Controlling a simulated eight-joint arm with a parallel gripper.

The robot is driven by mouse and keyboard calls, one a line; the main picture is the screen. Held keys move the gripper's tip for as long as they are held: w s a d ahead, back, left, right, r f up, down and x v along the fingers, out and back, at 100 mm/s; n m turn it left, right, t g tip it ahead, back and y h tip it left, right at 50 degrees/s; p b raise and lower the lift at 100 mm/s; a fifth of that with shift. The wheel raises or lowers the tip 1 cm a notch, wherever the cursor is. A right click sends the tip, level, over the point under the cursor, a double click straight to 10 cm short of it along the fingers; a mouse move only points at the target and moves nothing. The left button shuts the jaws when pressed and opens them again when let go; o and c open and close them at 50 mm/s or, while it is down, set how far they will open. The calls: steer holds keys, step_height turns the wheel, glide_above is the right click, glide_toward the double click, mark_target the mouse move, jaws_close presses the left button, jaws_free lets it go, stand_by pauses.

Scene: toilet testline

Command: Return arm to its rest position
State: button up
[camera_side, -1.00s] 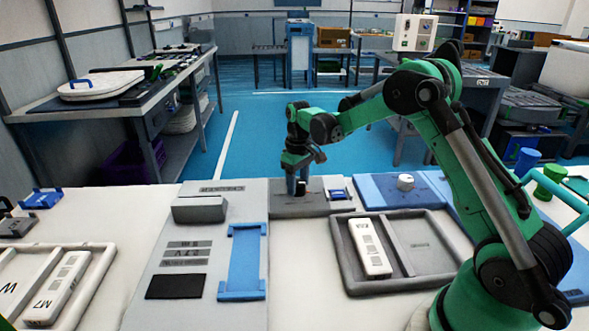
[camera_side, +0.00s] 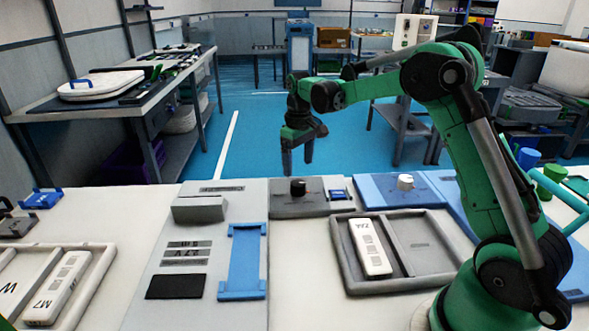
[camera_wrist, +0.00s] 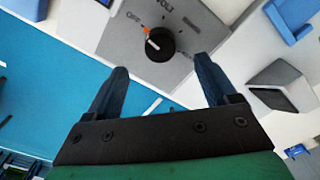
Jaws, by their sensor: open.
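My green arm carries my gripper (camera_side: 297,160), which hangs above the back edge of the white table in the side view. In the wrist view my gripper (camera_wrist: 162,90) has its two dark fingers spread apart with nothing between them. A black knob (camera_side: 298,187) on a grey panel (camera_side: 318,209) lies below the gripper, clear of the fingers. In the wrist view the knob (camera_wrist: 160,44) shows beyond the fingertips, its white mark beside an orange dot near the "OFF" label.
A grey tray (camera_side: 438,284) holds a white module (camera_side: 370,248). A blue holder (camera_side: 243,262) and a grey block (camera_side: 200,208) sit on the light grey panel to the left. A blue panel with a white knob (camera_side: 405,182) is at the right. The space around the gripper is free.

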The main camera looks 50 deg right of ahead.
steer(key=s+a+r+t, duration=0.3)
steer(key=s+a+r, duration=0.2)
steer(key=a+r, duration=0.2)
steer(key=s+a+f+t, duration=0.1)
steer(key=s+a+t, duration=0.3)
steer(key=s, duration=0.5)
steer(key=a, duration=0.2)
steer(key=shift+a+f, duration=0.3)
steer(key=shift+f, duration=0.05)
